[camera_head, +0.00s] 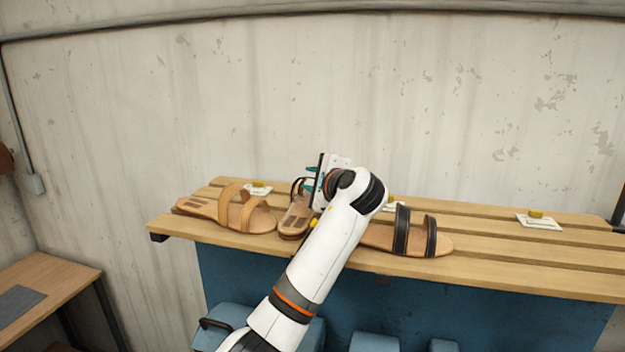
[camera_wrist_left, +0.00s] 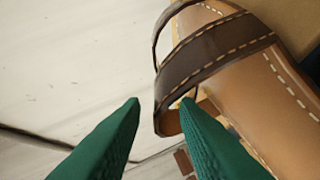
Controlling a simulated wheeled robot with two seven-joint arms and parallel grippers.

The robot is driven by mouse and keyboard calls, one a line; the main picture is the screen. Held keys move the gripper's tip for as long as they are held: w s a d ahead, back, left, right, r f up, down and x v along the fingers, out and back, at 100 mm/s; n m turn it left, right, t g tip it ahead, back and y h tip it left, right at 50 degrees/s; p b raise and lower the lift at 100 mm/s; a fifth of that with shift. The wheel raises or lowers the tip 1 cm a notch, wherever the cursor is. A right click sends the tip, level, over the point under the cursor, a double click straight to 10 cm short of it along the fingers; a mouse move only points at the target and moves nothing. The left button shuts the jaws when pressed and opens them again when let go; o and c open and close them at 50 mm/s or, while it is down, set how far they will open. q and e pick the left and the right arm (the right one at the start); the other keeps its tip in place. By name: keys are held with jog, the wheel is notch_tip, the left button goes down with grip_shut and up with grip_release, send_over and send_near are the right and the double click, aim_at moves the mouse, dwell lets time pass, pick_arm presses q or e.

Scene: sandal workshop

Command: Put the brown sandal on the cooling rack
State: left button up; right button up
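The brown sandal (camera_head: 295,220) lies on the slatted wooden rack (camera_head: 500,262), between a tan sandal and a black-strapped one. Its far part and straps are partly hidden by my left gripper and arm. My left gripper (camera_head: 312,182) is at its strap end. In the left wrist view, a dark brown strap with pale stitching (camera_wrist_left: 205,55) fills the upper right. The green fingertips of my left gripper (camera_wrist_left: 161,100) are apart, with the strap's edge showing between them. The right fingertip overlaps the strap; I cannot tell whether it touches. My right gripper is out of view.
The tan sandal (camera_head: 230,210) is close on the left, and the black-strapped sandal (camera_head: 425,240) is on the right, partly behind my arm. A white card with a yellow knob (camera_head: 538,220) sits at the right, where slats are bare. A wall stands behind.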

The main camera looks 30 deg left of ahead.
pick_arm(q)
jog(key=shift+r, duration=0.15)
jog(key=shift+s+d+b, duration=0.15)
jog(key=shift+d+b, duration=0.15)
jog(key=shift+d, duration=0.05)
jog(key=b+v, duration=0.5)
jog(key=v, duration=0.5)
jog(key=shift+s+d, duration=0.15)
jog(key=shift+d, duration=0.05)
jog(key=shift+s+d+r+b, duration=0.15)
jog(key=shift+s+d+b, duration=0.1)
jog(key=shift+s+b, duration=0.1)
